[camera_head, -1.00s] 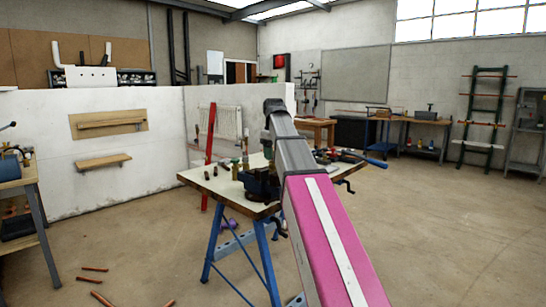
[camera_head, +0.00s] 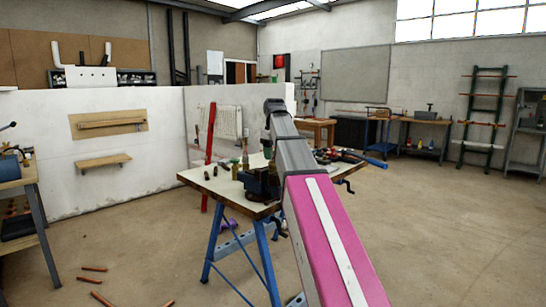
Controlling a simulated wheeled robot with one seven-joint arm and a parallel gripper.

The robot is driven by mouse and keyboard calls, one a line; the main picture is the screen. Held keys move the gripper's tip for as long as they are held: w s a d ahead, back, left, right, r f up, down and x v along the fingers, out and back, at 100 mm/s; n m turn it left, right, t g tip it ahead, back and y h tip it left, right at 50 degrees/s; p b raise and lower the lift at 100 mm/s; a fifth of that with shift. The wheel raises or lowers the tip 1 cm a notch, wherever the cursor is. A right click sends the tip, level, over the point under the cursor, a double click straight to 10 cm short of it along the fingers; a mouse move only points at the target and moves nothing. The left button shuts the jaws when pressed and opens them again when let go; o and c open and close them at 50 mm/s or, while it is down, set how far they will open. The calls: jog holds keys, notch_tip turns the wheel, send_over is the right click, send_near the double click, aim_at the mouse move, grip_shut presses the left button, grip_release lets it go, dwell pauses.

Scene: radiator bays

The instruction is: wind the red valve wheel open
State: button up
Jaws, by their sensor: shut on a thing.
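My arm reaches over the workbench (camera_head: 225,190) and bends down at its far end. My gripper (camera_head: 267,152) is small and partly hidden by my own arm, just above the dark blue vise (camera_head: 258,183) on the bench. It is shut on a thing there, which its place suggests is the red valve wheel. The wheel itself cannot be made out; my arm and gripper cover that spot.
Small brass fittings and bottles (camera_head: 236,168) stand on the bench left of the vise. Tools (camera_head: 345,156) lie at its right. A red upright (camera_head: 210,145) and a radiator (camera_head: 229,121) are behind. Copper pipe pieces (camera_head: 95,268) lie on the floor; the right floor is clear.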

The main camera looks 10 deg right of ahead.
jog(key=shift+s+a, duration=0.1)
jog(key=shift+s, duration=0.05)
jog(key=n, duration=0.3)
dwell(0.4)
jog(key=o, duration=0.9)
